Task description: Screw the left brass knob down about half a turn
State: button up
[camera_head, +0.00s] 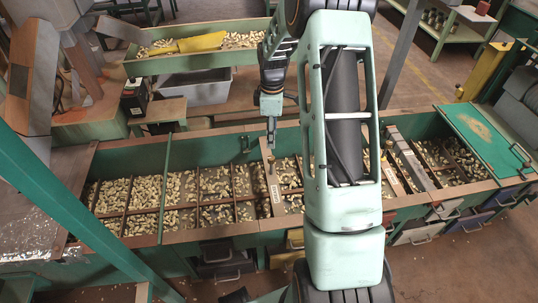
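Divided compartments with pale nuts (147,191) fill the bench on both sides. My arm hides the bench right of centre. A second green trough (155,67) with a yellow scoop (202,41) stands behind, above a grey bin (195,88). A green lid (480,140) covers the right end.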

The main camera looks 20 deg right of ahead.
aim_at(272, 157)
notch_tip(272, 157, down, 10)
jog(key=shift+f+b, duration=0.1)
jog(key=shift+b, duration=1.1)
jog(key=shift+c, duration=0.5)
grip_shut()
